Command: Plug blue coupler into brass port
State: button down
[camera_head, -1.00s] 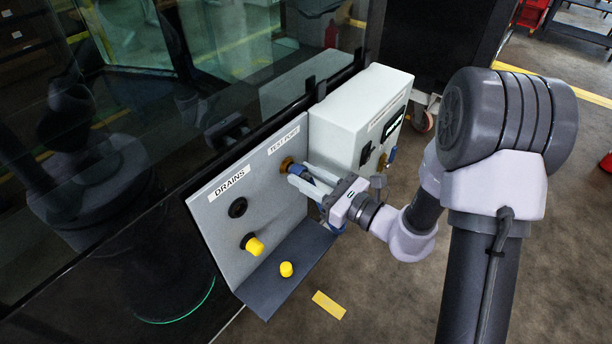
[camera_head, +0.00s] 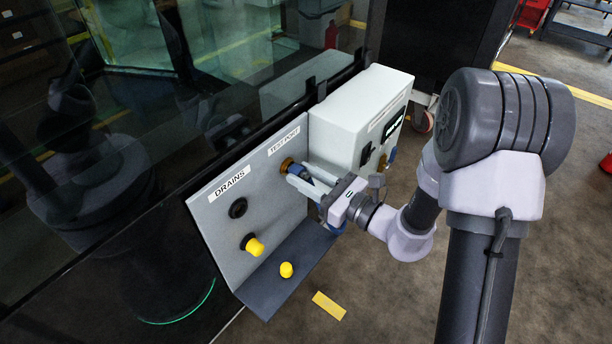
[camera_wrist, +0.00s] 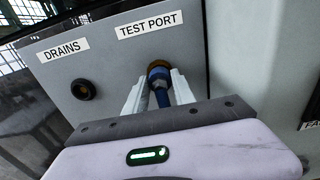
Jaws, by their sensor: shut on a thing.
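The brass port (camera_head: 287,165) is on the grey panel under the TEST PORT label; it also shows in the wrist view (camera_wrist: 158,67). My gripper (camera_head: 301,176) is at the port, and its fingers (camera_wrist: 161,88) are shut on the blue coupler (camera_wrist: 160,80). The coupler's front end meets the brass port, lined up with it. How deep it sits I cannot tell. A blue hose (camera_wrist: 164,98) runs back from the coupler between the fingers. In the head view the fingers hide most of the coupler.
A black drain port (camera_head: 238,208) and a yellow-capped one (camera_head: 253,245) are under the DRAINS label. A loose yellow cap (camera_head: 286,270) lies on the dark shelf (camera_head: 270,289). A light grey box (camera_head: 345,115) stands close right of the port.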

jog(key=shift+w+a, duration=0.2)
jog(key=c, duration=1)
grip_release()
jog(key=shift+o, duration=0.2)
jog(key=p+v, duration=0.2)
jog(key=v, duration=1.5)
jog(key=shift+s+d+p, duration=0.2)
jog(key=shift+p, duration=0.2)
jog(key=o, duration=1)
jog(key=shift+c, duration=0.2)
